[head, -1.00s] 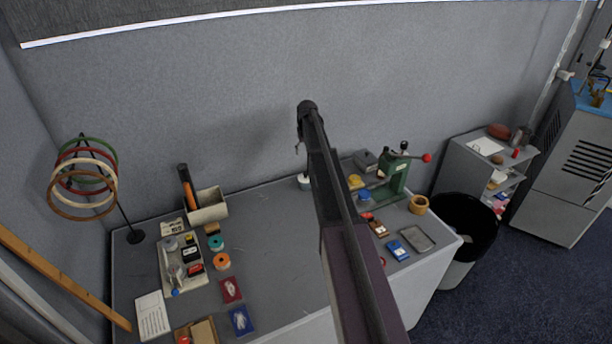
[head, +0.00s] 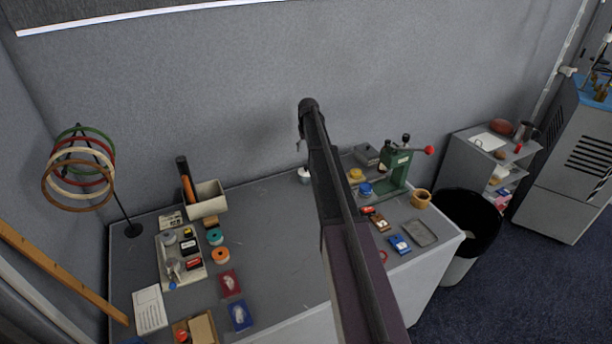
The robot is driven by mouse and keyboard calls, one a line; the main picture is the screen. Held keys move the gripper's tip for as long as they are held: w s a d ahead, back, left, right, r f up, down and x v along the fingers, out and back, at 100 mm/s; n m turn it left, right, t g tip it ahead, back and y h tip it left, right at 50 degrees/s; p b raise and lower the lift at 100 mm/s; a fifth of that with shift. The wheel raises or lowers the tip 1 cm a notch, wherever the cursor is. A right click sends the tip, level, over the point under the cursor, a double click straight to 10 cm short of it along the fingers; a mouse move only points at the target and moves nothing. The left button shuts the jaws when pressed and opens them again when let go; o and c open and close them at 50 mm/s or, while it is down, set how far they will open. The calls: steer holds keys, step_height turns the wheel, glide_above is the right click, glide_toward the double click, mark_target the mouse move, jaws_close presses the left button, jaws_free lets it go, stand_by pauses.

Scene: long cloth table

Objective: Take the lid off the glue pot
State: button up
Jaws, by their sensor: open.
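A small white-topped pot (head: 304,174), which looks like the glue pot, stands near the back edge of the grey table. My arm hides its right side, and I cannot make out where the lid meets the pot. My gripper (head: 300,144) shows only as a small dark tip at the far end of my arm, above the pot in the picture. It is open, with nothing seen in it and apart from the pot. The rest of the gripper is hidden behind my arm.
A green press (head: 397,172) with a red-knobbed lever stands right of my arm, near yellow and blue tubs. A holder (head: 207,199), a tray (head: 168,279) and tape rolls are on the left.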

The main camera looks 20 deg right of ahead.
steer(key=b, duration=0.5)
glide_above(306, 167)
steer(key=shift+s+a+f, duration=0.1)
steer(key=shift+s+f, duration=0.05)
steer(key=shift+f, duration=1.3)
steer(key=shift+s+f, duration=0.1)
steer(key=shift+f, duration=1.3)
steer(key=shift+f, duration=0.1)
steer(key=shift+w+f+b, duration=0.2)
steer(key=shift+f+b, duration=1.05)
steer(key=shift+b, duration=0.1)
steer(key=shift+w+f+b, duration=0.15)
steer(key=shift+f+b, duration=1.1)
steer(key=shift+b, duration=0.05)
steer(key=c, duration=1)
